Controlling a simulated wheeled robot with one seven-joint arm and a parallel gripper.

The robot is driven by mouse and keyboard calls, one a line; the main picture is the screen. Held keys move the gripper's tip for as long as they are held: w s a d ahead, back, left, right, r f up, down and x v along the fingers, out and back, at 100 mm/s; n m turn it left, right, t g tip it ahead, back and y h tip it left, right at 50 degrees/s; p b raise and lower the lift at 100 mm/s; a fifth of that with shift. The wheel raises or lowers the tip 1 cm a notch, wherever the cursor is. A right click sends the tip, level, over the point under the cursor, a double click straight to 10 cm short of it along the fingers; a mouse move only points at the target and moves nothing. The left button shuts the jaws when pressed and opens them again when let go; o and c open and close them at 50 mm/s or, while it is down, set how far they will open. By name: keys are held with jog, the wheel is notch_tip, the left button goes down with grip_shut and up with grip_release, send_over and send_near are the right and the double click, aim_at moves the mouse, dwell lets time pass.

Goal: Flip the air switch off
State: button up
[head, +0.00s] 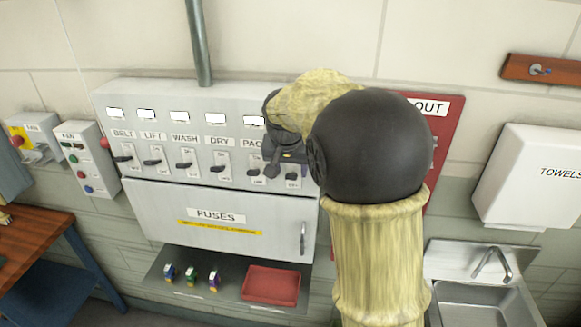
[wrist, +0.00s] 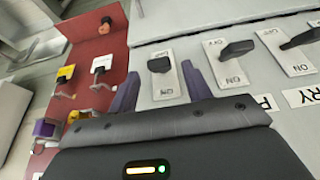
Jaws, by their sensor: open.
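A grey switch panel (head: 165,110) on the wall carries a row of dark levers on white plates, labelled BELT, LIFT, WASH, DRY and a partly covered PACK. My gripper (head: 282,166) is at the row's right end, over the rightmost switch (head: 292,179). That switch's name label is hidden, so I cannot read AIR. In the wrist view, my gripper (wrist: 158,88) is open, with one purple-grey finger on each side of this switch's lever (wrist: 160,65). No contact is clear. Its plate (wrist: 167,88) reads ON toward the gripper; the lever's setting is unclear.
The PACK lever (wrist: 238,48) stands close beside one finger. A red lockout board (wrist: 95,45) with locks is on the other side. Below the panel are a FUSES door (head: 200,235) and a shelf with a red tray (head: 271,285).

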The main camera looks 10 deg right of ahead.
jog(key=shift+x, duration=1.05)
jog(key=c, duration=1)
